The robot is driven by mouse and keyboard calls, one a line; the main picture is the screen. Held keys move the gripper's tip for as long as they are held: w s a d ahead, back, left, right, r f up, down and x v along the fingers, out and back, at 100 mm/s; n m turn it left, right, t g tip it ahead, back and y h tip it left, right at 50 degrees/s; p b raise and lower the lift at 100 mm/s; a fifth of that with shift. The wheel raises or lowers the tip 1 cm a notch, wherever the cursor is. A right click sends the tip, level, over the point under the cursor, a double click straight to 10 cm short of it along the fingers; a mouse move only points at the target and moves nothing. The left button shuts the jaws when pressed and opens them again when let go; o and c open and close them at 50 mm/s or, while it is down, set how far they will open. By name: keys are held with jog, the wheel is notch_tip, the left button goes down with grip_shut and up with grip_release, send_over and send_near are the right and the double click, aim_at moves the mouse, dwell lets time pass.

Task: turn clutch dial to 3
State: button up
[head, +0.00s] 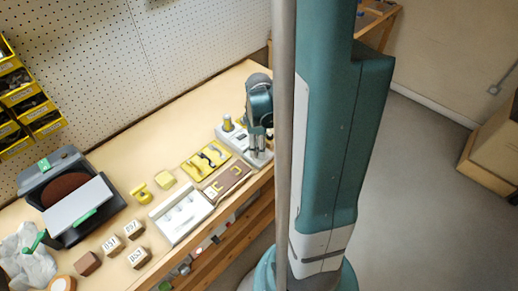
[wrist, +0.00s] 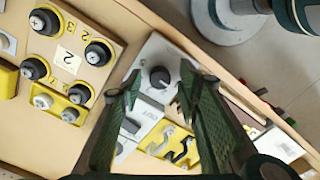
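The clutch dial (wrist: 160,77) is a round black knob on a light grey panel (wrist: 153,50) in the wrist view. My gripper (wrist: 160,72) is open, with one fingertip to the left of the dial and one to the right. Gaps show between the knob and both fingers in this view; I cannot tell the height of the tips above the panel. Small marks lie around the knob, but its setting is too small to read. In the head view my gripper (head: 258,142) is over the far end of the bench, and the dial cannot be made out there.
A wooden board with several black knobs (wrist: 98,53) and a label "2" stands left of the panel in the wrist view. Yellow trays (head: 205,159), a white fixture (head: 180,217), labelled blocks (head: 113,245) and a dark grey machine (head: 65,195) occupy the bench.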

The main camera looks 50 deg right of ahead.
jog(key=shift+f, duration=0.35)
jog(key=c, duration=0.9)
